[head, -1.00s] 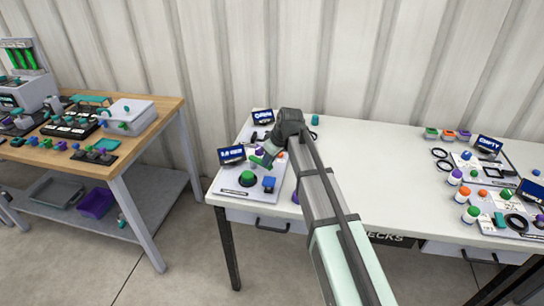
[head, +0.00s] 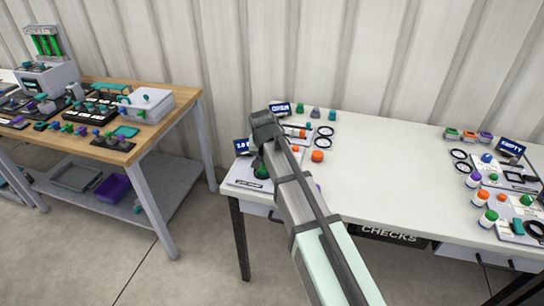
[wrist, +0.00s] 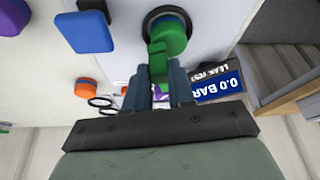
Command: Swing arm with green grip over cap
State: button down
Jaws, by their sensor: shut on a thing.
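My gripper (wrist: 166,88) is shut on a green grip (wrist: 157,62) in the wrist view. A round green cap (wrist: 172,34) in a black ring sits on the grey panel just beyond the grip. The grip overlaps the cap's near edge in this view; I cannot tell the height between them. In the head view the dark green cap (head: 262,171) shows at the left end of the white table, partly behind my arm. The swing arm itself is mostly hidden behind my fingers, and the fingers are hidden in the head view.
A display reading 0.0 BAR (wrist: 218,87) stands close beside my fingers. A blue block (wrist: 85,32) and an orange-topped knob (wrist: 87,88) are on the other side. The middle of the white table (head: 385,175) is clear. A wooden bench (head: 165,120) stands to the left.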

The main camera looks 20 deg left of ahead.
jog(key=shift+s+a+m+h, duration=0.1)
jog(key=shift+a+m+h, duration=0.3)
jog(key=shift+a+m, duration=0.6)
jog(key=shift+d, duration=0.1)
jog(key=c, duration=1)
grip_release()
jog(key=shift+o, duration=0.2)
jog(key=v, duration=1.4)
jog(key=shift+f, duration=0.1)
